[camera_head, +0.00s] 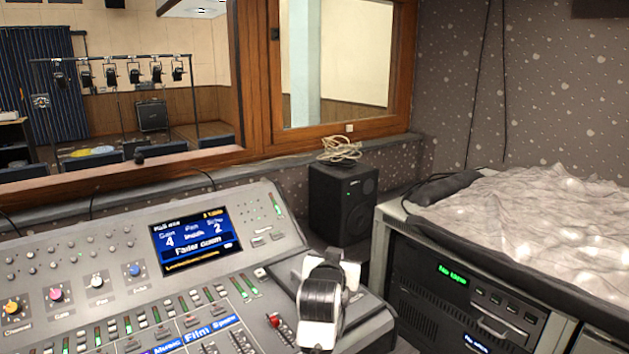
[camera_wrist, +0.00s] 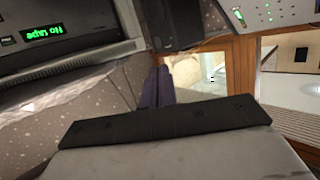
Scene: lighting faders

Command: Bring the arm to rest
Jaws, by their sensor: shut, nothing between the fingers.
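In the wrist view my gripper (camera_wrist: 160,70) shows as two narrow dark fingers side by side, shut with nothing between them. They stick out past the dark bar of the gripper body. In the head view the white and black end of my arm (camera_head: 322,300) is over the right end of the lighting console (camera_head: 120,262). The fingers cannot be made out there. The arm end covers part of the console's right edge. A red-capped fader or knob (camera_head: 273,321) shows just left of it. I cannot tell whether the arm touches anything.
The console's screen (camera_head: 196,242) is lit. A black speaker (camera_head: 342,203) with a coiled cable (camera_head: 340,150) stands behind the arm. An equipment rack (camera_head: 460,290) with a crumpled pale cover (camera_head: 545,220) is to the right. A wood-framed window (camera_head: 262,130) runs behind the console.

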